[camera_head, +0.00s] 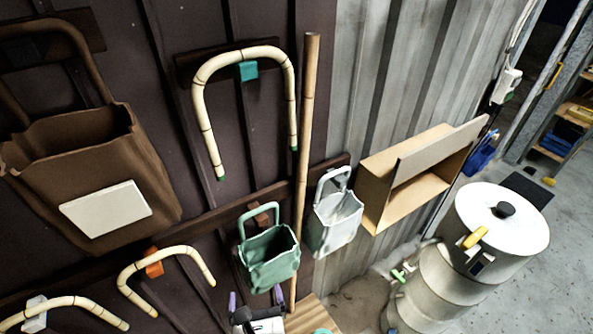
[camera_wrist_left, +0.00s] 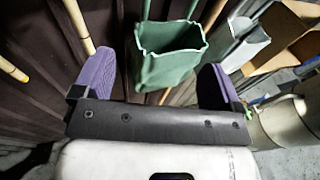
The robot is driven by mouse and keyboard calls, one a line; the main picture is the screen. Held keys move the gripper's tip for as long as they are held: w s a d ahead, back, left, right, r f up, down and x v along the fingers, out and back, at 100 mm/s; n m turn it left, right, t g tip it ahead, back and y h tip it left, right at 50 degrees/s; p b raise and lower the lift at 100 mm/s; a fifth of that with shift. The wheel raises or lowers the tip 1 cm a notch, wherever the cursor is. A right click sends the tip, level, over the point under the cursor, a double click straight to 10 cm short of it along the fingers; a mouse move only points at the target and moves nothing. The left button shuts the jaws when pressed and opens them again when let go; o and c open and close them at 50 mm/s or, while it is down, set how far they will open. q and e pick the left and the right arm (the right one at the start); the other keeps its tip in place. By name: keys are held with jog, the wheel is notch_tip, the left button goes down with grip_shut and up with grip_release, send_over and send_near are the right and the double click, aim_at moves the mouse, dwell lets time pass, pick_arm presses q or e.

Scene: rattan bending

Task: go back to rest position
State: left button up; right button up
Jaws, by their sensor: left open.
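My left gripper (camera_head: 255,296) shows at the bottom of the head view, below the green hanging bag (camera_head: 269,258). Its purple fingers are spread apart, with nothing between them in the head view. In the left wrist view the two fingers stand wide on either side, and the green bag (camera_wrist_left: 168,55) shows beyond the gap between them. I cannot tell how far the fingers are from the bag. Most of my left arm is out of frame. My right gripper is not in view.
Bent rattan pieces (camera_head: 203,100) hang on the dark wall beside an upright pole (camera_head: 307,130). A white steamer drum (camera_head: 500,235) stands at right, with open floor beyond.

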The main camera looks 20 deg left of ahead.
pick_arm(q)
jog(key=s+a+f+n+g+h+p, duration=0.2)
jog(key=s+f+n+g+h, duration=0.1)
jog(key=s+n, duration=0.7)
jog(key=s+a+f+n+g+h+p, duration=0.2)
jog(key=s+f+n+g, duration=0.4)
jog(key=n, duration=1.2)
jog(key=s+a+g+h, duration=0.1)
jog(key=s+h, duration=0.1)
jog(key=s, duration=0.2)
jog(key=shift+s+g+h, duration=0.2)
jog(key=shift+g+h, duration=0.1)
jog(key=shift+g, duration=0.1)
jog(key=shift+f, duration=0.1)
